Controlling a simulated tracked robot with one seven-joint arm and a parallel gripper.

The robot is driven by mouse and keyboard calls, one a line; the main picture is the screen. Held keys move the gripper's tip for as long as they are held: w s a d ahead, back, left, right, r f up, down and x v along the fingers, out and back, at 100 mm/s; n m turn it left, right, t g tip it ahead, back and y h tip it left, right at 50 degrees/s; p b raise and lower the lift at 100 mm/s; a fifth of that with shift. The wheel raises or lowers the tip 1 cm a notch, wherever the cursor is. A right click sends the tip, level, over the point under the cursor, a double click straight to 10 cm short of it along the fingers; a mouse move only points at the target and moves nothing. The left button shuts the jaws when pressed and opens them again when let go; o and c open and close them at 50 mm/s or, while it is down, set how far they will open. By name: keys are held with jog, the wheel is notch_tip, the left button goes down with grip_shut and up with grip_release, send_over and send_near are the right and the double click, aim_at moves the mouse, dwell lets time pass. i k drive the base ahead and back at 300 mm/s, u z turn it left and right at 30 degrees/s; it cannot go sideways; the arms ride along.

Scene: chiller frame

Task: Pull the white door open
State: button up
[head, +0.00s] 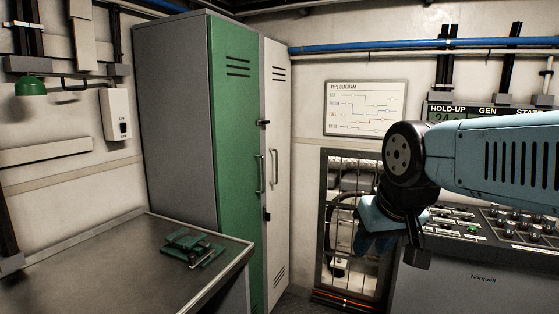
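The white door (280,120) is the right-hand narrow door of a tall locker, beside a green door (235,130). It looks closed, with slots near its top and bottom. Its upright bar handle (274,168) is at mid height, close to the green door's handle (260,173). Dark latch pieces (264,122) sit at the seam between the doors. My gripper (398,250) hangs at the end of my blue arm, well to the right of the locker and apart from the door. Its fingers are dark and seen at an angle, so their opening is unclear.
A metal table (120,265) with a small green device (192,247) stands at front left, in front of the locker. A barred cabinet (340,270) and a control console (480,275) stand behind my arm. Some floor shows right of the locker.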

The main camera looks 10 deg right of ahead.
aim_at(277, 64)
jog(key=i, duration=0.9)
jog(key=u, duration=0.05)
